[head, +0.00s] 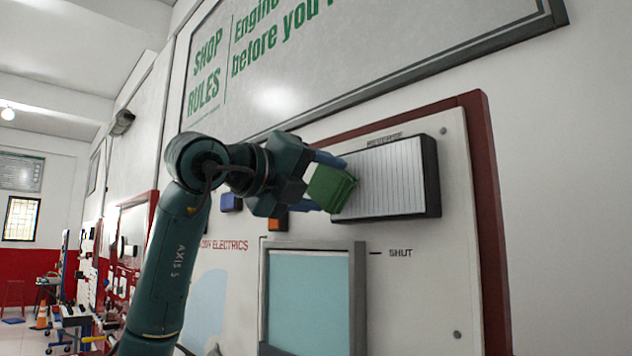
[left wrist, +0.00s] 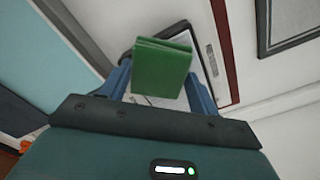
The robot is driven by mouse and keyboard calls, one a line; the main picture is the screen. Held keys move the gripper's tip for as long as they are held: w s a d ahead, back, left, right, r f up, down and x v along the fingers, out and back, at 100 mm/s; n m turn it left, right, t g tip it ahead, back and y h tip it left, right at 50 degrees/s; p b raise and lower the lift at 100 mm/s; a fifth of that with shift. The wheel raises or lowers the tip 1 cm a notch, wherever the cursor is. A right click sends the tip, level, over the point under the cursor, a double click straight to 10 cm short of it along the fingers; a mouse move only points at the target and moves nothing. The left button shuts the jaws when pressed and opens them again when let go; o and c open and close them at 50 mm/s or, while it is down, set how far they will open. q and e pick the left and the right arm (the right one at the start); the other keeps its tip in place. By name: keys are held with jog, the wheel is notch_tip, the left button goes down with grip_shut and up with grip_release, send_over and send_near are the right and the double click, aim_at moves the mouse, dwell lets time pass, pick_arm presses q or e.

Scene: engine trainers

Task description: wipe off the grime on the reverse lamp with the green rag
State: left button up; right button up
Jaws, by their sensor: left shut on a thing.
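The green rag (head: 330,188) is a folded block held in my left gripper (head: 324,186), whose blue fingers are shut on it. The lamp (head: 390,180) is a wide, pale ribbed panel in a dark frame, mounted on the upright board. Its small label is too blurred to read surely. The rag is at the lamp's left end and covers part of it; I cannot tell whether they touch. In the left wrist view the rag (left wrist: 162,68) hides most of the lamp behind it. I see no clear grime on the visible ribs. My right gripper is not in view.
A framed light-blue panel (head: 308,300) marked SHUT stands below the lamp. A blue part (head: 231,202) and an orange part (head: 275,221) sit on the board left of the lamp. A shop-rules sign (head: 350,60) hangs above. The board's right side is clear.

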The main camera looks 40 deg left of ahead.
aim_at(343, 180)
pick_arm(q)
jog(key=shift+w+d, duration=0.1)
jog(key=shift+w, duration=0.5)
jog(key=shift+s+d+p, duration=0.2)
jog(key=shift+d+p, duration=0.2)
jog(key=shift+d, duration=1.6)
jog(key=shift+w+a, duration=0.15)
jog(key=shift+a, duration=0.9)
jog(key=shift+w+a, duration=0.1)
jog(key=shift+a, duration=0.9)
jog(key=shift+s, duration=0.3)
jog(key=shift+s+a+b, duration=0.2)
jog(key=shift+s+b, duration=0.2)
jog(key=shift+s, duration=2.2)
